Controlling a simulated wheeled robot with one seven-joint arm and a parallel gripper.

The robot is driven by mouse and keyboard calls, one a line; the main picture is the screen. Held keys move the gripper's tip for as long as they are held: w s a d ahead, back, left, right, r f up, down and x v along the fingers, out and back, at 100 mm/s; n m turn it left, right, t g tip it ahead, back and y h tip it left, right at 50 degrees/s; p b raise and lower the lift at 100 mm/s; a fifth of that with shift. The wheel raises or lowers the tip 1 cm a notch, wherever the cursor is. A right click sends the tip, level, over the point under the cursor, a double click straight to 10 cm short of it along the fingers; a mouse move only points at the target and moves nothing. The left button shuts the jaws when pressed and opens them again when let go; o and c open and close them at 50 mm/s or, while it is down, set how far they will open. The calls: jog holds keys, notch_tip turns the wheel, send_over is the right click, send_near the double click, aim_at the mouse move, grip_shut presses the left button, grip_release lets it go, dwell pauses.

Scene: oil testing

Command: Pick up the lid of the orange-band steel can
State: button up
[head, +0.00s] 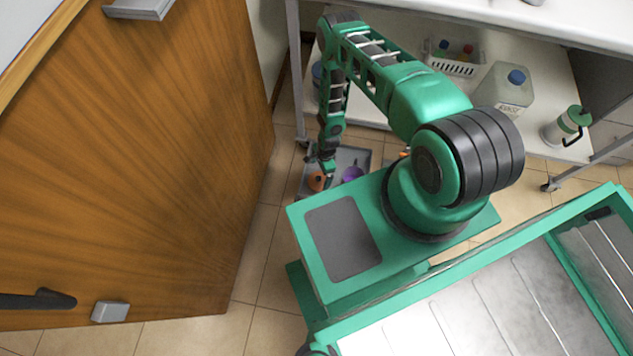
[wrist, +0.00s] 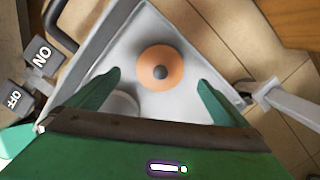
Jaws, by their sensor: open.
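An orange disc with a dark round knob at its centre, which looks like the lid (wrist: 147,60), shows in the wrist view over a grey tray (wrist: 190,45). Whether it sits on a can or on the tray, I cannot tell. In the head view a small orange patch (head: 316,182) shows beside my gripper (head: 328,168). In the wrist view my gripper (wrist: 159,77) is open and empty, one green finger to each side below the disc. A pale round shape (wrist: 122,103), partly hidden by the left finger, is in the tray.
A purple object (head: 352,174) is in the tray (head: 358,157) right of the orange patch. A wooden cabinet (head: 150,160) stands left. A shelf at right holds a jug (head: 503,92), a white basket (head: 455,66) and a green-banded container (head: 566,128). ON and OFF labels (wrist: 40,57) show at left.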

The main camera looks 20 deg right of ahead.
aim_at(319, 177)
jog(key=shift+w+a+f, duration=0.1)
jog(key=shift+a+f, duration=0.05)
jog(key=shift+f, duration=1.55)
jog(key=shift+w+a+f, duration=0.1)
jog(key=shift+a+f, duration=0.05)
jog(key=shift+f, duration=1.5)
jog(key=shift+s, duration=0.1)
jog(key=shift+c, duration=0.6)
jog(key=c, duration=1)
